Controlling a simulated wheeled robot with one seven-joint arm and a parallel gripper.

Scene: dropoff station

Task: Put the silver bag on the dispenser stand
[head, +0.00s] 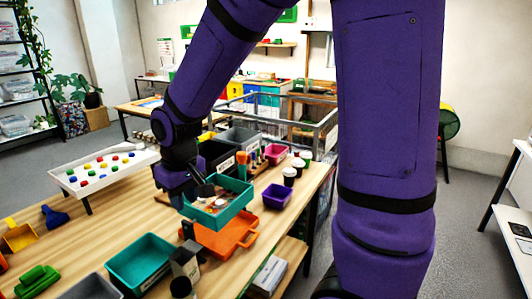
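My gripper (203,190) points down over a teal bin (218,218) near the middle of the table. Its dark fingers are small here, and I cannot tell whether they are open or shut, or hold anything. Pale and brownish items lie inside that bin, partly hidden by the gripper. I cannot pick out a silver bag with certainty. No thing is clearly marked as the dispenser stand. A white raised board on legs (70,180), with rows of coloured pieces, stands at the table's left side.
Another teal bin (140,262) is in front. Bare wood (95,235) shows at left. My arm blocks the right-centre view.

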